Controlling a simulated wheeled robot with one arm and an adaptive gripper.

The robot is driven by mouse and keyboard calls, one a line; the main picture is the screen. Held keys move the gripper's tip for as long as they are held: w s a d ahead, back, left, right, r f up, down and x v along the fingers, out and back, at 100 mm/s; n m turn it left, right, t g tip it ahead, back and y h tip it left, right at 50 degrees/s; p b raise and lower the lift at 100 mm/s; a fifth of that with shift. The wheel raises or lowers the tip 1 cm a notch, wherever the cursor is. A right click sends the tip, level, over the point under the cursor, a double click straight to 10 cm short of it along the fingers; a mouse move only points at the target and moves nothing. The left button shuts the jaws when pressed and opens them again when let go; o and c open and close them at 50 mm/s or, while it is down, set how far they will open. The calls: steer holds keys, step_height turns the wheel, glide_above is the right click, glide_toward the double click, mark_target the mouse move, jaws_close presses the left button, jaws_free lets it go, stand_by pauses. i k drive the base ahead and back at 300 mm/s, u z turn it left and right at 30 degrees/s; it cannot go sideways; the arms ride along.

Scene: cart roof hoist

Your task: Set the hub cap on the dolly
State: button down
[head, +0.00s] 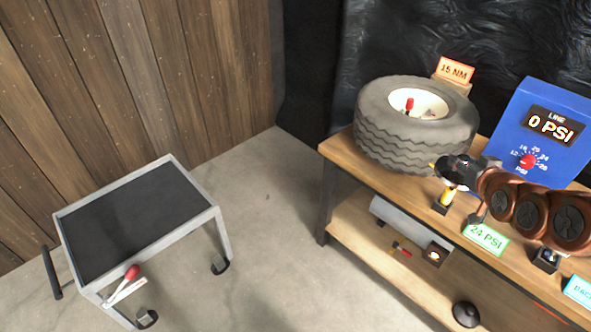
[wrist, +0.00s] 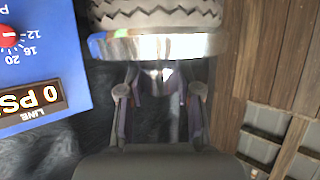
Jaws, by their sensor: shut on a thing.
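The dolly (head: 135,215) is a grey-framed cart with a bare dark top, casters and a red-tipped lever, at the left of the head view. My gripper (head: 447,165) is over the bench at the right, close to the tyre's right front side and far from the dolly. In the wrist view my gripper (wrist: 160,74) is shut on the hub cap (wrist: 160,46), a shiny disc seen edge-on. The tyre's tread shows just beyond it; I cannot tell if they touch. In the head view the gripper and arm largely hide the hub cap.
The tyre (head: 410,140) lies flat on the wooden bench (head: 342,150). A blue gauge box (head: 548,105) reading 0 PSI stands behind my arm. A yellow item (head: 447,196) and a 24 PSI sign (head: 486,239) are near the gripper. Floor between bench and dolly is clear.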

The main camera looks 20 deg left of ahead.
mark_target(169, 195)
steer(key=u, duration=0.6)
steer(key=i, duration=1.55)
steer(key=u, duration=1.45)
steer(key=i, duration=0.55)
steer(key=u, duration=1.05)
steer(key=i, duration=0.35)
steer(key=u, duration=0.4)
